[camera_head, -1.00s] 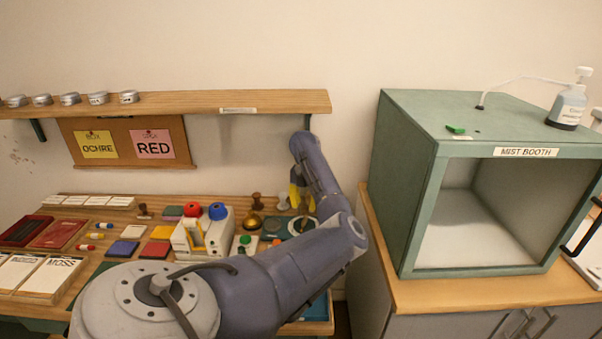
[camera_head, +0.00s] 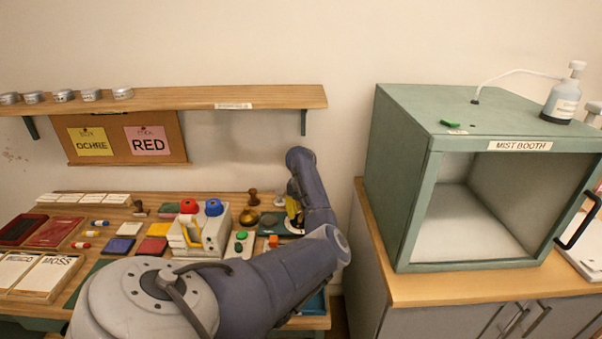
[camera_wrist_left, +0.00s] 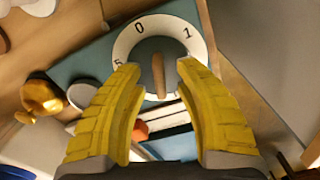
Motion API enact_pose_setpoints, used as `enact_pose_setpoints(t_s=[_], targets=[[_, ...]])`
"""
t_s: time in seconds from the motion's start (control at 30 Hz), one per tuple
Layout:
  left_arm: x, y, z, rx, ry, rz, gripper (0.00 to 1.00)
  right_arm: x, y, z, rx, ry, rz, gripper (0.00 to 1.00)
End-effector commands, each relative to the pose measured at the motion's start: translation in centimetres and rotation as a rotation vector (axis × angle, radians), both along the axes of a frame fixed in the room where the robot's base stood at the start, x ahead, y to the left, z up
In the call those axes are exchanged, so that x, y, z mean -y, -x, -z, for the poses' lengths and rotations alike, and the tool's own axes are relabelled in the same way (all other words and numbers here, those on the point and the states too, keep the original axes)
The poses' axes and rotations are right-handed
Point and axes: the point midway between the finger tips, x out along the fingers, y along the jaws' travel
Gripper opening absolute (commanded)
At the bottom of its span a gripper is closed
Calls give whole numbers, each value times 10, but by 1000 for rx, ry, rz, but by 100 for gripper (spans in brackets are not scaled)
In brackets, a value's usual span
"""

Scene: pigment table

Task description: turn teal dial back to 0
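The teal dial (camera_wrist_left: 141,53) shows in the left wrist view as a grey-teal knob in a white ring marked 0, 1 and 5, on a teal base (camera_wrist_left: 88,62). A wooden bar (camera_wrist_left: 158,76) on the knob runs nearly up and down in that view; I cannot tell which end is the pointer. My left gripper (camera_wrist_left: 160,70) has its yellow fingers apart, one on each side of the knob; contact is not clear. In the head view my left gripper (camera_head: 293,209) is over the dial, which my arm partly hides. My right gripper is not in view.
A brass bell (camera_head: 249,217) and wooden stamps (camera_head: 253,198) stand near the dial. The green mist booth (camera_head: 402,180) stands to the right. The shelf (camera_head: 200,98) is above.

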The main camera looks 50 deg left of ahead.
Motion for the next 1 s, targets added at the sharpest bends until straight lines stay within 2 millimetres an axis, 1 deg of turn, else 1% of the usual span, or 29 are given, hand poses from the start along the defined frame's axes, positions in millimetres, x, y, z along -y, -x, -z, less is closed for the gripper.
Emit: enact_pose_setpoints(t_s=[0.03, 0.33, 0.73, 0.87, 1.0], targets=[[0, 0, 0, 0, 0, 0, 35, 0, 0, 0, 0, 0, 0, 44], [0, 0, 0, 0, 0, 0, 0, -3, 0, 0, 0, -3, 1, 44], [0, 0, 0, 0, 0, -21, 0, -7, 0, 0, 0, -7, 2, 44], [0, 0, -1, 0, 0, -73, 0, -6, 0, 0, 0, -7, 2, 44], [0, -1, -1, 2, 1, -169, 0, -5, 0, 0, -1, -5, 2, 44]])
